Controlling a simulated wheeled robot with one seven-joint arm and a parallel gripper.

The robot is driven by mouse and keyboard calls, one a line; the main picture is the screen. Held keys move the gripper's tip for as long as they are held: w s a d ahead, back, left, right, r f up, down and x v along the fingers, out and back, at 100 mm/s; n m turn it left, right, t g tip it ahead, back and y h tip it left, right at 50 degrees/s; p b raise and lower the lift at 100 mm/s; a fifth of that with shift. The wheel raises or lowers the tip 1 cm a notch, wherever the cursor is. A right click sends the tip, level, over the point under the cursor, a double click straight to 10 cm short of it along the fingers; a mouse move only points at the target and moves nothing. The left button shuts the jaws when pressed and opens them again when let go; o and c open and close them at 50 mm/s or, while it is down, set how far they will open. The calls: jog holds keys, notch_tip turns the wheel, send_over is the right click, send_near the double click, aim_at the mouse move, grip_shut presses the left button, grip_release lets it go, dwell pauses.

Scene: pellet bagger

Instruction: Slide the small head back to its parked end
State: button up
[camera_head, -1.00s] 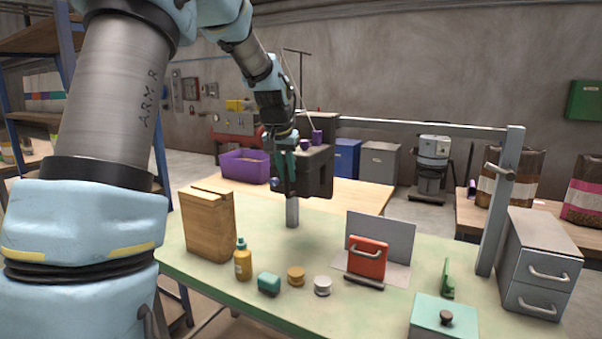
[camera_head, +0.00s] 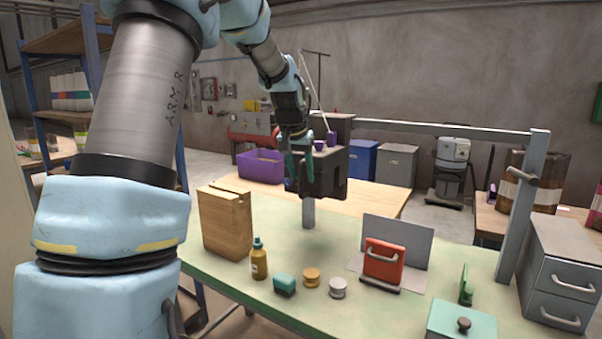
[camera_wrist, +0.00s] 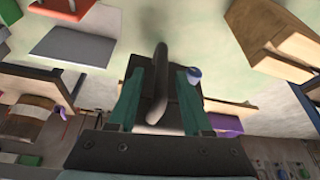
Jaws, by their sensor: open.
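A dark, boxy head (camera_head: 331,170) stands above the far side of the green table, at the left end of a grey overhead beam (camera_head: 440,128). I take it for the small head, though my arm partly covers it. My gripper (camera_head: 293,178) is at its left side, pointing down. In the wrist view, my open green fingers (camera_wrist: 160,98) lie on either side of a curved grey handle (camera_wrist: 162,82) in front of the dark head. I cannot tell whether either finger touches it.
A grey post (camera_head: 518,210) with a side handle carries the beam's right end. On the green table (camera_head: 240,283) stand a wooden block (camera_head: 226,225), a mustard bottle (camera_head: 259,262), a red handled piece (camera_head: 383,261) and grey drawers (camera_head: 560,275). A purple bin (camera_head: 260,166) lies behind.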

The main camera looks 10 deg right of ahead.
jog(key=b+v, duration=0.2)
jog(key=v, duration=0.8)
jog(key=shift+r+b, duration=0.35)
jog(key=shift+r, duration=0.05)
jog(key=shift+s, duration=0.1)
jog(key=s+a+f+n+g+y, duration=0.2)
jog(key=s+a+f+n, duration=0.3)
jog(key=s+a+f, duration=1.5)
notch_tip(320, 180, down, 4)
jog(key=shift+s+r, duration=0.15)
jog(key=shift+s, duration=0.2)
jog(key=shift+a, duration=0.15)
